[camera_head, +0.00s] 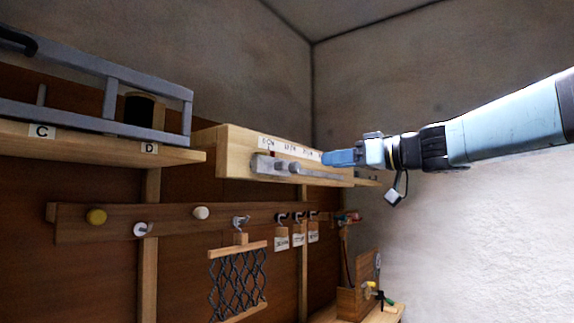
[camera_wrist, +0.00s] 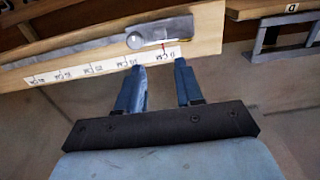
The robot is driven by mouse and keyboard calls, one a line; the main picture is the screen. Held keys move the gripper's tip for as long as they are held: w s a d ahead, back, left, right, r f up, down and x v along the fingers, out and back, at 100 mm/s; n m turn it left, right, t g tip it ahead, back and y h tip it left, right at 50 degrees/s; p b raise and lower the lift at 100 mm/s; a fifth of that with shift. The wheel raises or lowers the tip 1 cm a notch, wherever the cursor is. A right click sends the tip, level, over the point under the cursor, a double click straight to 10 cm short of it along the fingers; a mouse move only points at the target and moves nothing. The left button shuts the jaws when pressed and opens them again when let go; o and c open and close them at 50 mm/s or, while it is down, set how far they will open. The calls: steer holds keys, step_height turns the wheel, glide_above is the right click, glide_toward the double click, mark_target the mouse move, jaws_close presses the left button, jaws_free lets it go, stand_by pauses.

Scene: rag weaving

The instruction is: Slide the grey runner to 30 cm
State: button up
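The grey runner (camera_head: 264,165) sits on a grey rail (camera_head: 325,175) on the front of a wooden beam. It is at the low end of the white scale strip (camera_head: 290,147), and its red mark is by the 0 CM label. In the wrist view the runner (camera_wrist: 170,31) shows with its round knob (camera_wrist: 135,40). My gripper (camera_head: 329,158) is beside the beam, to the right of the runner. In the wrist view my gripper (camera_wrist: 159,63) has its two blue fingers apart with nothing between them. The tips point at the scale edge, near the knob but not around it.
A wooden shelf (camera_head: 100,145) with a grey frame (camera_head: 110,100) is at the left. Below the beam, a peg rail (camera_head: 175,222) carries knobs, hooks, tags and a hanging net (camera_head: 238,283). The pale wall at the right is bare.

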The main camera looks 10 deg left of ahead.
mark_target(286, 163)
steer(key=x, duration=1.4)
steer(key=shift+r, duration=0.2)
steer(key=shift+d, duration=0.1)
steer(key=shift+c, duration=0.4)
jaws_close()
